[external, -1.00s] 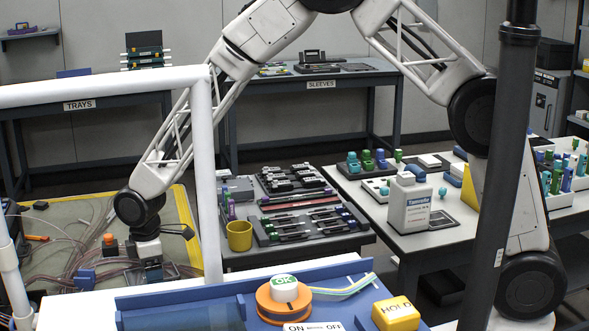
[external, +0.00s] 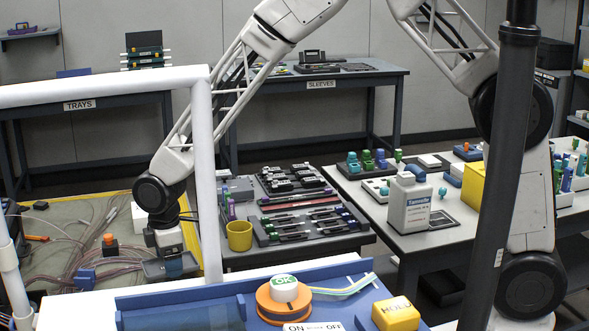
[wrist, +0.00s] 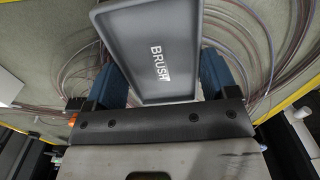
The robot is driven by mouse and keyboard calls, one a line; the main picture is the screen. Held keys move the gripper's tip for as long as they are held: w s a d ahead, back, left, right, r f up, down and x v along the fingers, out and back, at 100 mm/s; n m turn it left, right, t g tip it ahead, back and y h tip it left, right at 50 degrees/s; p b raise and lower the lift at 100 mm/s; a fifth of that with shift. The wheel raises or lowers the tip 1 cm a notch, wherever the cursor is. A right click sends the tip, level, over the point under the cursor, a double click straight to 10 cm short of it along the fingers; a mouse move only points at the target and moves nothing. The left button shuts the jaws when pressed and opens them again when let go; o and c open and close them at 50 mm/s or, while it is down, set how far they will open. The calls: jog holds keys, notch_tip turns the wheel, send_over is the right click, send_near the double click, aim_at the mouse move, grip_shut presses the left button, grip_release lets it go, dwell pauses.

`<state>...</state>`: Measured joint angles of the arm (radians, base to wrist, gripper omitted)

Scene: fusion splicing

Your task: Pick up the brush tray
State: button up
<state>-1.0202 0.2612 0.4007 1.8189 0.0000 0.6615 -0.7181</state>
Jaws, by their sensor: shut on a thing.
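The brush tray (wrist: 148,38) is a shallow dark grey tray with a raised rim and the word BRUSH in white on it. In the wrist view it lies between the two blue fingers of my gripper (wrist: 165,85), which are shut on it. In the external view the tray (external: 170,267) shows at the end of my gripper (external: 170,252), over the right part of the yellow-edged mat (external: 126,220). I cannot tell for sure whether the tray is clear of the mat. The gripper points down.
Loose cables (external: 85,245) and an orange-topped block (external: 110,246) lie on the mat left of my gripper. A white frame post (external: 207,170) stands just right of it. A yellow cup (external: 239,236) and tool racks sit on the table to the right.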

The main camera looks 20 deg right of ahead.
jog(key=s+d, duration=0.2)
jog(key=d, duration=0.1)
jog(key=s+d, duration=0.1)
jog(key=d, duration=0.2)
jog(key=s+d+r, duration=0.1)
jog(key=s+d, duration=0.1)
jog(key=d, duration=0.1)
jog(key=shift+s, duration=0.35)
